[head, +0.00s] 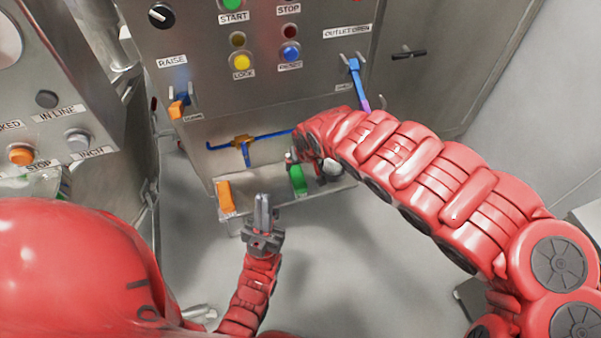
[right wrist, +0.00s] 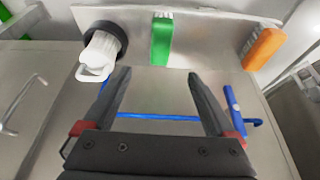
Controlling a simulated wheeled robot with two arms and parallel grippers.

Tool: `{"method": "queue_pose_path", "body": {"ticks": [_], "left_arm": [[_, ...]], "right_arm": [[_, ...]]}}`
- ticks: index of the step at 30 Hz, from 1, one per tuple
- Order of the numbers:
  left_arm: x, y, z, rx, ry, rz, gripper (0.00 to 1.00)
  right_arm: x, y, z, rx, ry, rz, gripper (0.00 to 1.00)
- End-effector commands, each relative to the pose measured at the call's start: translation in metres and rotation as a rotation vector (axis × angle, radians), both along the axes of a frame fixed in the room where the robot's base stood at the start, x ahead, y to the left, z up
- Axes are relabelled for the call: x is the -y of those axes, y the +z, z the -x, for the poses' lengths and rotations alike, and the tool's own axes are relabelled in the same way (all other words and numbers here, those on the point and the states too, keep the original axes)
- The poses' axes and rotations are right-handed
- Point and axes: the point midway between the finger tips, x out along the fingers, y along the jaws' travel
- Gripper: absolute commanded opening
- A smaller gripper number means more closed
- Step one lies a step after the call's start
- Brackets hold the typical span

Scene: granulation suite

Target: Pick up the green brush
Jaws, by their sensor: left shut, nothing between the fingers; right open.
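The green brush (head: 298,179) is on the small metal ledge at the front of the machine. It also shows as a green block at the top middle of the right wrist view (right wrist: 162,40). My right gripper (right wrist: 157,76) is open and empty, and the brush lies beyond the gap between its fingertips, apart from them. In the head view the right arm reaches in from the right and its end is just above the brush, with the fingers mostly hidden. My left gripper (head: 263,212) is shut and empty, in front of the ledge and to the left of the brush.
An orange block (head: 225,196) is at the ledge's left end. A white piece with a loop handle in a dark ring (right wrist: 100,50) is beside the brush. The ledge (head: 262,204) is bare between orange and green.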

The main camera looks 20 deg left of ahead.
Motion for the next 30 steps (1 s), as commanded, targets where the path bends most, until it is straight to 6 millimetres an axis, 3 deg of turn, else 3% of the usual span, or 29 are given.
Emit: {"method": "queue_pose_path", "body": {"ticks": [1,3,11,21,30], "left_arm": [[0.0,-0.018,0.0,-0.001,0.0,0.0,0.0],[0.0,-0.034,0.0,-0.001,0.0,0.0,0.0],[0.0,-0.082,0.0,-0.001,0.0,0.0,0.0],[0.0,-0.095,0.0,-0.001,0.0,0.0,0.0],[0.0,-0.1,0.0,-0.001,0.0,0.0,0.0]], "right_arm": [[-0.001,-0.014,-0.002,0.0,0.0,-0.002,0.91],[-0.003,-0.022,-0.004,0.001,0.001,-0.003,0.91],[-0.011,-0.05,-0.013,0.0,0.002,-0.006,0.91],[-0.022,-0.097,-0.029,-0.006,0.001,-0.005,0.91],[-0.027,-0.113,-0.038,0.0,0.002,-0.004,0.91]]}}
